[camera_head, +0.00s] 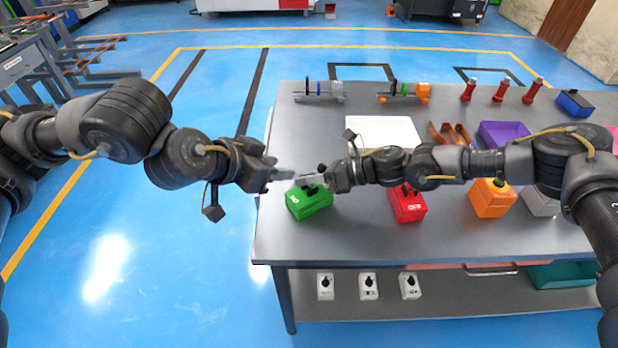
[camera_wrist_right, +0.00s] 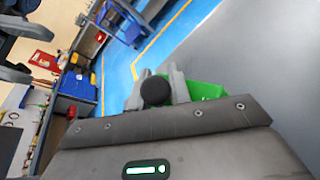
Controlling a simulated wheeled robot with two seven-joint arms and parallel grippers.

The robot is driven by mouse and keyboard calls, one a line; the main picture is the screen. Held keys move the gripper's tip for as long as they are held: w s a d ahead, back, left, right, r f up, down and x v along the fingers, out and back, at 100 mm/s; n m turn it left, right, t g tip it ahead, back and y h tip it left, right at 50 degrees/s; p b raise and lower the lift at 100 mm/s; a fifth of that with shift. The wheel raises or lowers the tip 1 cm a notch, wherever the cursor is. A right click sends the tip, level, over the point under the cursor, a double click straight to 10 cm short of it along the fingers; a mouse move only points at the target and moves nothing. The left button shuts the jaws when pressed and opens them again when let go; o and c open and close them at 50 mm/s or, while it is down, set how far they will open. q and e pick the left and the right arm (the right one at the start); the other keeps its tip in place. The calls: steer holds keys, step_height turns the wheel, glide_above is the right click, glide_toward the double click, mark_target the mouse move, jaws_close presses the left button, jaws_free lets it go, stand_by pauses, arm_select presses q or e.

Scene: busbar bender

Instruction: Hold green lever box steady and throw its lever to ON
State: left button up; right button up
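The green lever box (camera_head: 308,203) stands near the left front corner of the grey table, with a black lever on top. My left gripper (camera_head: 284,179) is at the box's upper left; I cannot tell whether it touches the box or how far it is open. My right gripper (camera_head: 308,179) comes from the right, its fingers above the box. In the right wrist view, a round black knob (camera_wrist_right: 155,91) sits at the two grey fingers and covers part of the gap. The green box (camera_wrist_right: 205,91) shows behind them. Contact with the knob is unclear, and the gripper hides part of the lever.
A red lever box (camera_head: 407,205) and an orange box (camera_head: 491,200) stand to the right on the table. A white tray (camera_head: 372,127) and a purple bin (camera_head: 503,132) lie behind. Several white switch boxes (camera_head: 368,287) are on the lower shelf. The table's left front corner is clear.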

steer(key=shift+d, duration=0.15)
steer(key=shift+s+d, duration=0.15)
steer(key=shift+d, duration=0.75)
jaws_close()
stand_by(0.4)
steer(key=shift+o, duration=1.6)
jaws_free()
steer(key=v, duration=1.2)
